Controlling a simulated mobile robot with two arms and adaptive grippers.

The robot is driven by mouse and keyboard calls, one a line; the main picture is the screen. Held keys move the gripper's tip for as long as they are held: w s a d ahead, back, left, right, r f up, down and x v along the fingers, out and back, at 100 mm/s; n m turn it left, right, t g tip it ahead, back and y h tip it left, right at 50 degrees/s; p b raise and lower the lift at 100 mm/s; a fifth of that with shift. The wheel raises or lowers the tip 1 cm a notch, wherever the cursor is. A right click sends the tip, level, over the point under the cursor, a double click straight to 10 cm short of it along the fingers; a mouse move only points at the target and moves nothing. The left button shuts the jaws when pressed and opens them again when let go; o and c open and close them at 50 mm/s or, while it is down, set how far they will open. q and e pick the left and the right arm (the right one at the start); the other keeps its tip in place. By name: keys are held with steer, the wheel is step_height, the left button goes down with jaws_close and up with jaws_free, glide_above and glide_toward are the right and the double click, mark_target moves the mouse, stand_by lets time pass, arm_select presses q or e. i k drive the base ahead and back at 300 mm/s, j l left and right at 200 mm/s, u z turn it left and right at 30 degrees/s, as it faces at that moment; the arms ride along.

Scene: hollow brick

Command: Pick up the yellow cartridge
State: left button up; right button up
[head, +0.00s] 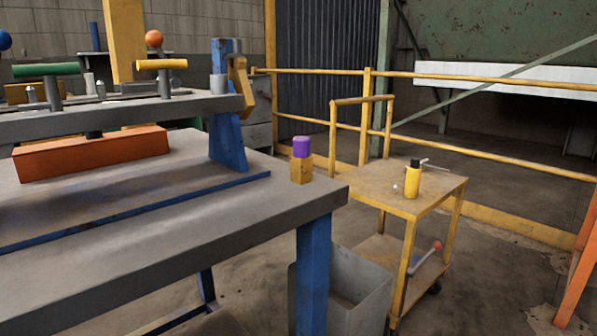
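A yellow cylinder with a black top, which looks like the yellow cartridge (412,183), stands upright on the top of a small yellow cart (375,186). A thin grey rod or handle sticks out to the right at its top. A small pale round thing (396,189) is just left of its base. Neither of my grippers shows in the head view, so I cannot tell their state.
A large grey workbench (190,240) with blue legs fills the left. A grey bin (350,290) stands between bench and cart. Yellow railings (480,132) run behind; floor right of the cart is open.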

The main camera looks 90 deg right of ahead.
mark_target(413, 170)
steer(key=z, duration=3.5)
